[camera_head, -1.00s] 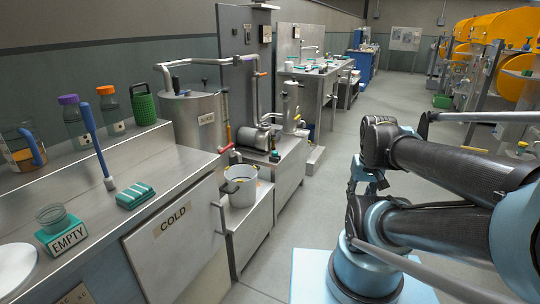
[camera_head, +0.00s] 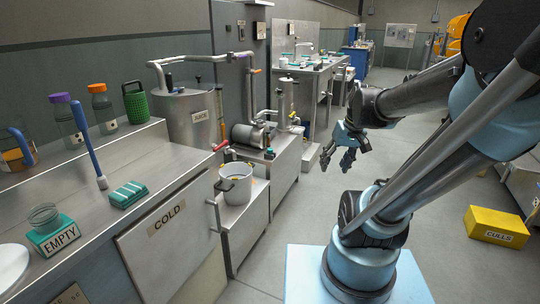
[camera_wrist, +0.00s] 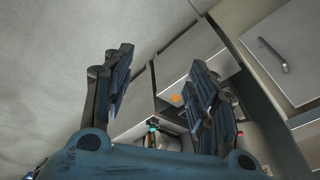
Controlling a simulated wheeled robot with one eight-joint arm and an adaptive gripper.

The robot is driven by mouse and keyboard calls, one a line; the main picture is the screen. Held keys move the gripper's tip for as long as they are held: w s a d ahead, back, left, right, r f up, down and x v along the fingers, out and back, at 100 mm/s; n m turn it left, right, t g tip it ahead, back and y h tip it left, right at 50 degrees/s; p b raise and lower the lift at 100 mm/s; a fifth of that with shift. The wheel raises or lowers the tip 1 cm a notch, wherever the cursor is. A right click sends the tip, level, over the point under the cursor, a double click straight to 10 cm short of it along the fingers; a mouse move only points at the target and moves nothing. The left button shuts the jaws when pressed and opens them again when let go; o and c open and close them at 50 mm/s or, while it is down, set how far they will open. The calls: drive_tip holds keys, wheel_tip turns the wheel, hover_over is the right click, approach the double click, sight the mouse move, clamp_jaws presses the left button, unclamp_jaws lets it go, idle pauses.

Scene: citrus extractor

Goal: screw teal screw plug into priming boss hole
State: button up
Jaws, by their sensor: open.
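My gripper (camera_head: 336,160) is open and empty in the head view, raised over the floor to the right of the low steel bench. Its two fingers also stand apart in the wrist view (camera_wrist: 163,70), with the cabinets beyond them. A small dark item with a teal top (camera_head: 269,153) stands at the front edge of the low bench, beside the pump (camera_head: 247,134). It may be the teal screw plug, but it is too small to tell. A teal-topped item (camera_wrist: 152,128) also shows between the fingers in the wrist view. I cannot make out the priming boss hole.
A white pot (camera_head: 237,188) sits on a lower ledge. A yellow CULLS crate (camera_head: 497,226) lies at right.

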drive_tip(key=w+a+n+t+y, duration=0.1)
drive_tip(key=w+a+n+y, duration=0.3)
drive_tip(key=w, duration=1.4)
drive_tip(key=w+a+n+y, duration=0.2)
drive_tip(key=w+a+y, duration=0.3)
drive_tip(key=w, duration=1.2)
drive_tip(key=w+a+f+n, duration=0.2)
drive_tip(key=w+f, duration=0.3)
drive_tip(key=w, duration=0.3)
drive_tip(key=n+t+y, duration=0.3)
drive_tip(key=n+y, duration=0.1)
drive_tip(key=y, duration=0.2)
approach(270, 149)
drive_tip(key=x, duration=0.4)
drive_tip(key=shift+s, duration=0.15)
drive_tip(key=shift+w+f+x, duration=0.15)
drive_tip(key=shift+x, duration=1.4)
drive_tip(key=shift+w+f+x, duration=0.1)
drive_tip(key=shift+x, duration=1.45)
drive_tip(key=shift+d, duration=0.1)
drive_tip(key=c, duration=1.2)
